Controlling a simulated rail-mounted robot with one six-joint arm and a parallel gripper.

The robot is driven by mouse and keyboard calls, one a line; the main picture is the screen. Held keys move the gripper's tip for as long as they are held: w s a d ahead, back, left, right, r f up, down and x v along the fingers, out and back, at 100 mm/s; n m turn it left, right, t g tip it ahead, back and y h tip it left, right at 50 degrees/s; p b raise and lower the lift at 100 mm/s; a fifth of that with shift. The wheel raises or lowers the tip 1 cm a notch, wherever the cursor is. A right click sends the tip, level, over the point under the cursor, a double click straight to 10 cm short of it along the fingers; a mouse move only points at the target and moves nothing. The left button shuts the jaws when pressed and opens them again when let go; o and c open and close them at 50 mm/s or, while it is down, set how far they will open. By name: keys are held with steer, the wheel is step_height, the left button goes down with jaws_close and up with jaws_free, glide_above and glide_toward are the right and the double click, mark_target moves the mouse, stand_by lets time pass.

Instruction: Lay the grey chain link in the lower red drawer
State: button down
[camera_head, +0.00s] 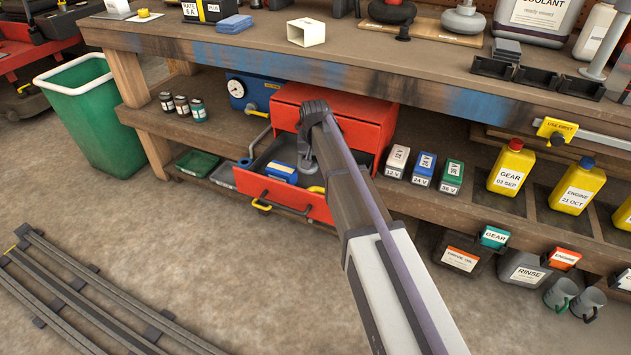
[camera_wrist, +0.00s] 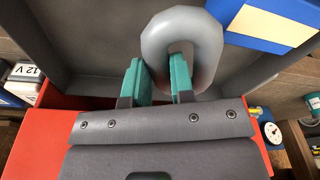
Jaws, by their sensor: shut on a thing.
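The lower red drawer (camera_head: 240,184) is pulled open under the bench, and its grey interior (camera_wrist: 85,45) fills much of the wrist view. The grey chain link (camera_wrist: 210,42) is a thick rounded ring. My gripper (camera_wrist: 158,78) has teal fingers shut on the near left side of the link, with the right finger in its hole. The link is over the drawer's grey floor; I cannot tell whether it touches it.
A blue, white and yellow block (camera_head: 282,171) lies in the drawer, close beside the link; it also shows in the wrist view (camera_wrist: 270,25). The red cabinet (camera_head: 350,108) stands behind. Labelled battery boxes (camera_head: 423,168) stand right of it. The bench top (camera_head: 300,66) overhangs.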

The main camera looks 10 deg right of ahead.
mark_target(316, 178)
step_height(316, 178, down, 6)
steer(key=b, duration=0.5)
steer(key=shift+r, duration=0.15)
steer(key=shift+w+f+b, duration=0.15)
steer(key=shift+f+b, duration=0.15)
steer(key=shift+f, duration=0.05)
steer(key=shift+d+r, duration=0.1)
steer(key=shift+r, duration=0.15)
steer(key=shift+f, duration=0.15)
steer(key=c, duration=1)
jaws_free()
